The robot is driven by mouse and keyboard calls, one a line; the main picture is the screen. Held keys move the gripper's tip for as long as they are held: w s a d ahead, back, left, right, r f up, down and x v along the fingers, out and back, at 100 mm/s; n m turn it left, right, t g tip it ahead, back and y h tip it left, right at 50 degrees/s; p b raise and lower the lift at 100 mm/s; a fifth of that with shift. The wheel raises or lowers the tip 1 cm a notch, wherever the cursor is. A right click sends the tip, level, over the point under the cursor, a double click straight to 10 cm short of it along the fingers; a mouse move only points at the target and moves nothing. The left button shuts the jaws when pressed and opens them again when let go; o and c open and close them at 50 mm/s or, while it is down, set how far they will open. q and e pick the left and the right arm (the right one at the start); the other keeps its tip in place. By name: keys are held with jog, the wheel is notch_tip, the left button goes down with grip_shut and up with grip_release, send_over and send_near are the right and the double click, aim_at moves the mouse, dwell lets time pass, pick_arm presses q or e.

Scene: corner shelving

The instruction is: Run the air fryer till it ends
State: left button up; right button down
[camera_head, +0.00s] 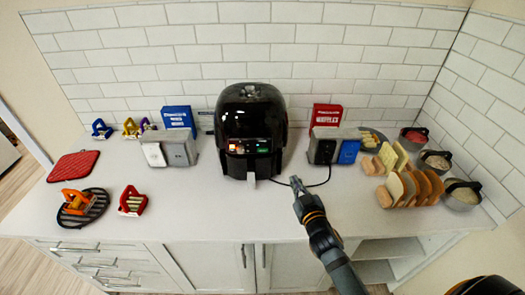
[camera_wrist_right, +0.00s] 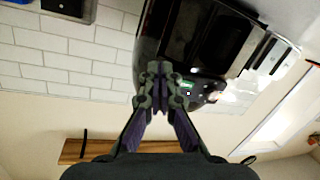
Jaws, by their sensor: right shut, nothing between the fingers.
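The black air fryer (camera_head: 250,115) stands upright at the back middle of the counter, against the tiled wall. Its front panel (camera_head: 248,145) shows an orange-red light at left and a green light at right. Its drawer handle points forward, and the drawer looks closed. My right gripper (camera_head: 297,187) is in front of the fryer and to the right of it, apart from it in the head view. In the right wrist view the gripper (camera_wrist_right: 158,82) is shut and empty, with the glossy fryer (camera_wrist_right: 205,40) behind the fingertips. My left gripper is not in view.
Grey boxes (camera_head: 170,150) stand left of the fryer, and another grey box (camera_head: 325,146) stands right of it. Bread slices in a rack (camera_head: 412,190) and several bowls (camera_head: 462,195) are at right. A red mat (camera_head: 73,166) lies at left. The counter front middle is clear.

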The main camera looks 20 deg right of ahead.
aim_at(263, 150)
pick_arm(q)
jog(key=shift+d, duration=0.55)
pick_arm(e)
jog(key=a+r+n+t+y, duration=0.2)
jog(key=a+r+n+y, duration=0.2)
jog(key=a+n+y, duration=0.4)
jog(key=a+y, duration=0.1)
jog(key=y, duration=0.2)
jog(key=shift+a+r+n, duration=0.25)
jog(key=shift+a+n, duration=0.05)
jog(key=shift+a, duration=0.05)
pick_arm(q)
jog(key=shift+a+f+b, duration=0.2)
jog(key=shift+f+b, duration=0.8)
jog(key=shift+b, duration=0.05)
pick_arm(e)
jog(key=w+d, duration=0.2)
jog(key=w, duration=0.6)
jog(key=shift+w+d, duration=0.25)
jog(key=shift+w, duration=0.05)
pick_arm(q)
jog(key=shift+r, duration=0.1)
pick_arm(e)
jog(key=shift+w+d, duration=0.1)
jog(key=shift+w, duration=0.3)
